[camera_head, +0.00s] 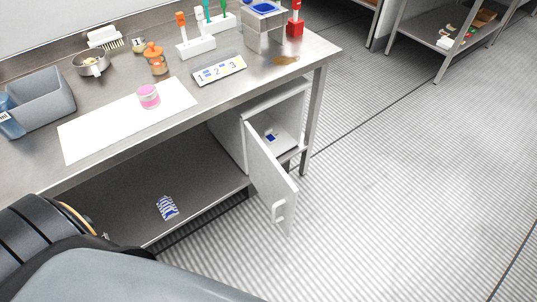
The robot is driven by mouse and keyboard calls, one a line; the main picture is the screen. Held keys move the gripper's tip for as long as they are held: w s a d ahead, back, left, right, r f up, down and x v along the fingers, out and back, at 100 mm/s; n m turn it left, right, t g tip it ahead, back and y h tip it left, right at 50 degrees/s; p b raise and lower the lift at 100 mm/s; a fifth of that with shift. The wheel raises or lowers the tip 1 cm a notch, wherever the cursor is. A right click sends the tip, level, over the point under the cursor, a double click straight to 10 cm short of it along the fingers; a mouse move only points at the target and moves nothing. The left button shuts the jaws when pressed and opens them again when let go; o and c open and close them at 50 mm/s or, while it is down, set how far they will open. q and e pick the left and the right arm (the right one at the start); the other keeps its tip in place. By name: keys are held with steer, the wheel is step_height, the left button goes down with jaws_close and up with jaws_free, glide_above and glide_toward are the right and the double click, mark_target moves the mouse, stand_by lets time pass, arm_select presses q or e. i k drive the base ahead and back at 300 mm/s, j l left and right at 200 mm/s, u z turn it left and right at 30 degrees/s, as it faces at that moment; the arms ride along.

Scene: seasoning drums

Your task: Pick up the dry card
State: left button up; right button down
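I cannot tell for sure which thing is the dry card. A small white item with blue stripes (167,208) lies on the lower shelf under the bench. A small blue-and-white item (270,137) lies inside the open cabinet (245,150) under the bench's right end. A flat white card strip marked 1, 2, 3 (219,70) lies on the bench top. Neither of my grippers shows; only parts of my own arm fill the lower left.
The cabinet door (270,178) stands open into the floor space. On the steel bench (205,105) are a white mat (110,130), a pink tub (148,96), a grey bin (42,97), an orange bottle (156,60) and a red-based stand (295,27). The floor at right is clear.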

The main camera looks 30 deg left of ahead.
mark_target(271, 136)
steer(key=u, duration=0.45)
steer(key=i+l+u, duration=0.7)
steer(key=l+u, duration=0.2)
